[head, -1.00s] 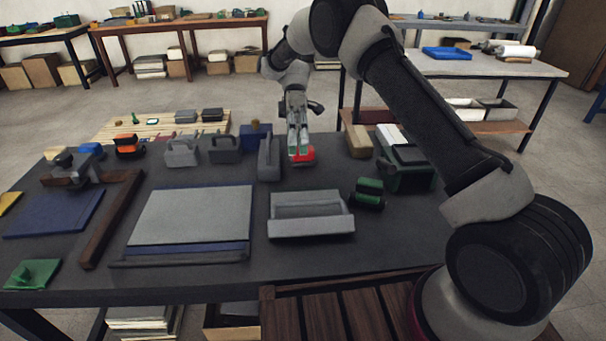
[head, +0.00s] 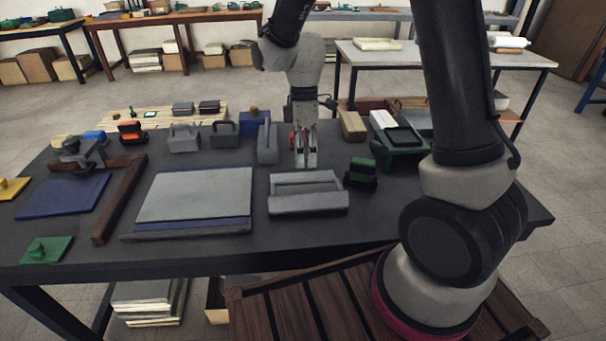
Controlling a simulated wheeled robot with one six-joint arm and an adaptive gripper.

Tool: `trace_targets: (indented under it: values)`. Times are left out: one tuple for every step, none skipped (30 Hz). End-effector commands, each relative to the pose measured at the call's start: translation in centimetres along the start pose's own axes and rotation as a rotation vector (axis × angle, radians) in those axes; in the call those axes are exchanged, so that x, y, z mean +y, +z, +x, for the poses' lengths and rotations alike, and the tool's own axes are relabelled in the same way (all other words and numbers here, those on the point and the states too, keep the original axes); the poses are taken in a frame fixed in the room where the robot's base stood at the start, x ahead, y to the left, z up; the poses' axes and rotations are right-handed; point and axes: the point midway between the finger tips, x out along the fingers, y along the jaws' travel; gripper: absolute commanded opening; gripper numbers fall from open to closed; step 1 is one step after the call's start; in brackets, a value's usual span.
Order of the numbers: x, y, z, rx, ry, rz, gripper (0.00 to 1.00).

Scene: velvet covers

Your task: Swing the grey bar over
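A long dark grey bar (head: 187,232) lies along the front edge of a flat grey board (head: 195,193) on the table. A blue strip shows between them. To the right, a grey trough-like piece (head: 308,205) has raised bar-like long sides. I cannot tell for certain which of these is the grey bar meant. My gripper (head: 306,160) points down just behind the trough, its two fingers apart with a gap between them. I see nothing held. A red thing (head: 292,140) shows partly behind the fingers and is mostly hidden.
An upright grey block (head: 267,143) stands close left of my gripper. A green and black block (head: 361,172) is right of the trough, with a dark green box (head: 398,153) behind it. A brown rail (head: 120,200) lies left of the board. The table's front strip is clear.

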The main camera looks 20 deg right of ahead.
Motion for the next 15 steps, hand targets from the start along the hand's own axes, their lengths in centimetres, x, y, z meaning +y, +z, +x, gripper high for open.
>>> trace_targets:
  values:
    - [-0.1, 0.1, 1.0, -0.003, -0.005, 0.0, 0.35]
    - [-0.1, 0.1, 1.5, -0.003, -0.006, 0.0, 0.35]
    - [-0.1, 0.0, 2.2, -0.003, -0.005, -0.001, 0.35]
    - [-0.1, 0.0, 2.7, -0.003, -0.006, -0.001, 0.35]
    - [-0.1, 0.1, 3.2, -0.003, -0.005, -0.001, 0.35]
    - [-0.1, 0.1, 3.8, -0.003, -0.005, -0.001, 0.35]
    - [-0.1, 0.0, 4.2, -0.003, -0.005, -0.001, 0.35]
    - [-0.1, 0.0, 4.5, -0.003, -0.005, -0.001, 0.35]
    - [-0.1, 0.0, 4.9, -0.002, -0.004, 0.0, 0.35]
    - [-0.1, 0.0, 5.1, -0.002, -0.004, 0.0, 0.35]
    - [-0.1, 0.0, 5.3, -0.001, -0.003, 0.0, 0.35]
    - [-0.1, 0.0, 5.5, -0.001, -0.003, 0.0, 0.35]
    - [-0.1, 0.0, 5.6, -0.001, -0.003, 0.0, 0.35]
    - [-0.1, 0.0, 5.6, -0.001, -0.003, 0.0, 0.35]
    - [-0.1, 0.0, 5.7, -0.001, -0.003, 0.0, 0.35]
